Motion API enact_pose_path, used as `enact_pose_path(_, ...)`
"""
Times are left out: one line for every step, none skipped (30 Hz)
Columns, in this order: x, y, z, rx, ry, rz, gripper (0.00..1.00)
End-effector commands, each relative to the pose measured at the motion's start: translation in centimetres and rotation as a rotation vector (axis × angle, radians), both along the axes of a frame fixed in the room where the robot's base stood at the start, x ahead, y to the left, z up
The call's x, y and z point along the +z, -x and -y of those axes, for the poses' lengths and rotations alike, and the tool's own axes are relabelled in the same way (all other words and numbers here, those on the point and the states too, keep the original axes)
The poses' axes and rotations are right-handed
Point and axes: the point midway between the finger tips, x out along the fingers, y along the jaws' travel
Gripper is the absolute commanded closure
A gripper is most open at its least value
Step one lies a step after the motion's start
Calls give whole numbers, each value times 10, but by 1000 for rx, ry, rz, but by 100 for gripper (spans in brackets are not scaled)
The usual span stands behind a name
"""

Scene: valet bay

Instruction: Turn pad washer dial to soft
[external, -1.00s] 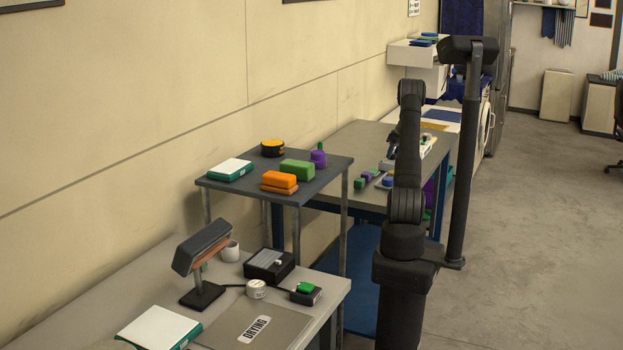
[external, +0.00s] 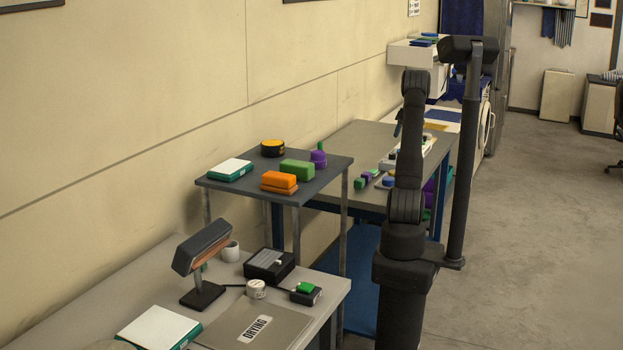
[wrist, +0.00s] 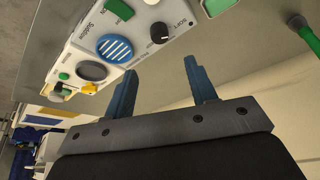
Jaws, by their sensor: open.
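In the wrist view a white control panel (wrist: 137,38) lies at the upper left, seen tilted. A black round dial (wrist: 159,32) with a light pointer mark sits on it, and the lettering by it begins "SOF". My gripper (wrist: 160,70) is open, with two blue fingers pointing toward the panel and nothing between them. The dial shows just beyond the gap between the fingertips, apart from them. In the external view my gripper (external: 398,124) is above the rear bench, largely hidden by my arm. The panel is partly covered there too.
On the panel are a blue striped disc (wrist: 115,48), a grey oval (wrist: 92,70) and a yellow piece (wrist: 90,89). A dark shelf table (external: 240,188) with coloured blocks stands in front of the rear bench (external: 365,135).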

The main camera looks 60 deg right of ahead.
Motion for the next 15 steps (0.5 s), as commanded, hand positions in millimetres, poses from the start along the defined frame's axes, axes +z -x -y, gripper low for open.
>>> enact_pose_path(12,5,-1,-2,3,1,48)
enact_pose_path(17,7,-2,-2,2,1,48)
enact_pose_path(23,9,-4,-2,2,0,48)
enact_pose_path(28,11,-4,-2,3,1,48)
enact_pose_path(32,12,-5,-2,2,1,48)
enact_pose_path(36,14,-6,-1,1,1,48)
enact_pose_path(39,15,-6,-1,1,1,48)
enact_pose_path(41,16,-7,-1,1,1,48)
enact_pose_path(44,17,-7,-1,0,0,48)
enact_pose_path(45,17,-8,-1,0,0,48)
enact_pose_path(46,18,-8,-1,-2,0,48)
enact_pose_path(48,18,-9,-1,-2,0,48)
enact_pose_path(48,18,-9,-1,-2,0,48)
enact_pose_path(48,18,-9,-1,-2,0,48)
enact_pose_path(48,19,-9,-1,-2,0,48)
